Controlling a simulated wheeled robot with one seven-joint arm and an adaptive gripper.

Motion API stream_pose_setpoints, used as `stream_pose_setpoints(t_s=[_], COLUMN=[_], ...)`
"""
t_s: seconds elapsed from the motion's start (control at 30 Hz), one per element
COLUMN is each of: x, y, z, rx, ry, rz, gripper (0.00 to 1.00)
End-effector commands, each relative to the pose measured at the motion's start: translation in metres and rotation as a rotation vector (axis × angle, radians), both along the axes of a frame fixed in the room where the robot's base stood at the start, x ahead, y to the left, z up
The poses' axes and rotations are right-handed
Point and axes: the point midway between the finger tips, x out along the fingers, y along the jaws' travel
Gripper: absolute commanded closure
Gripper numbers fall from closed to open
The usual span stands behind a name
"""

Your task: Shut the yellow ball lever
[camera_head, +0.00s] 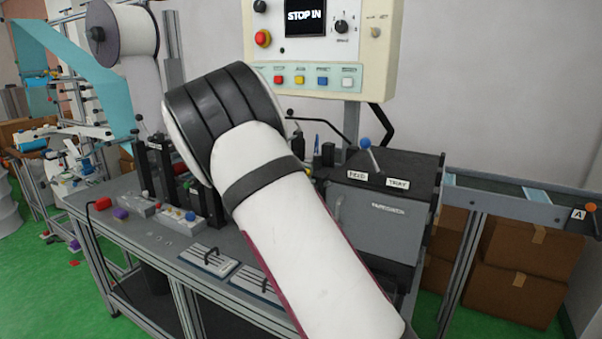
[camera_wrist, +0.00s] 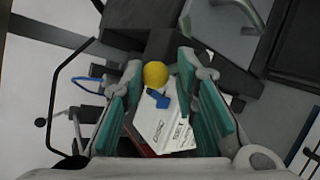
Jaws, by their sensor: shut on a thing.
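The yellow ball (camera_wrist: 155,74) of the lever shows in the wrist view, between the tips of my two fingers. A white plate with printed labels (camera_wrist: 165,128) and a small blue part (camera_wrist: 158,98) lie just below it in that picture. My gripper (camera_wrist: 162,65) has teal-padded fingers on either side of the ball and is shut on it, though a contact line is hard to make out. The lever's shaft is mostly hidden. In the head view my arm covers both the gripper and the yellow ball.
A blue-ball lever (camera_head: 365,143) stands on a dark box (camera_head: 385,180) marked FEED and TRAY. A control panel (camera_head: 320,50) reading STOP IN hangs above the bench. A bent black rod (camera_wrist: 55,90) lies left in the wrist view. A conveyor (camera_head: 520,205) runs off right.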

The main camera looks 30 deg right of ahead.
Motion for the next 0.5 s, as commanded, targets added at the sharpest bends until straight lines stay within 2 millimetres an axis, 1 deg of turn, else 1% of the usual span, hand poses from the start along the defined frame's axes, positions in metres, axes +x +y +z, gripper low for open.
stream_pose_setpoints(t_s=[0.03,0.3,0.5], x=[-0.008,-0.018,-0.023], y=[-0.001,-0.006,-0.01], z=[-0.002,0.003,0.003], rx=[0.034,0.165,0.238], ry=[-0.028,-0.224,-0.334], rz=[-0.007,-0.005,-0.005], gripper=[1.0,1.0,1.0])
